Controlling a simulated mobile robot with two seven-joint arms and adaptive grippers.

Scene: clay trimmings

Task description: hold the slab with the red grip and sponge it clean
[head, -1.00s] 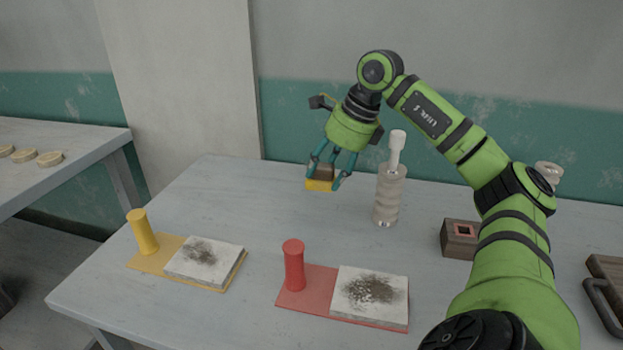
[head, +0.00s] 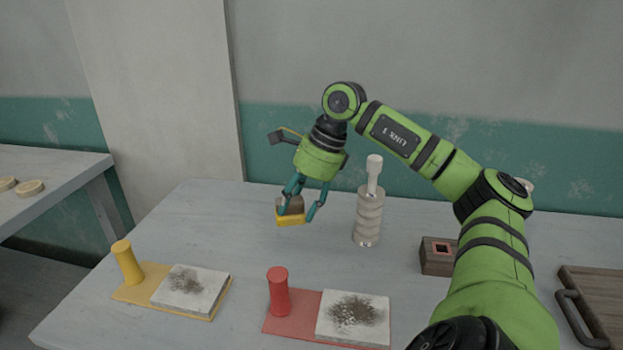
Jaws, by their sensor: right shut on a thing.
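A red board (head: 288,323) with an upright red grip (head: 279,291) lies at the front of the table. On its right part lies a pale slab (head: 353,318) with a dark smudge of dirt. My right gripper (head: 300,214) is shut on a sponge (head: 290,219) with a yellow bottom and brown top. It holds the sponge behind the red grip, left of the ribbed bottle; whether the sponge touches the table I cannot tell. My left gripper is not in view.
A yellow board (head: 138,293) with a yellow grip (head: 126,262) and another dirty slab (head: 191,289) lies left. A ribbed bottle (head: 368,217) stands close right of my gripper. A wooden block (head: 437,257) and a handled wooden board (head: 597,297) are further right.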

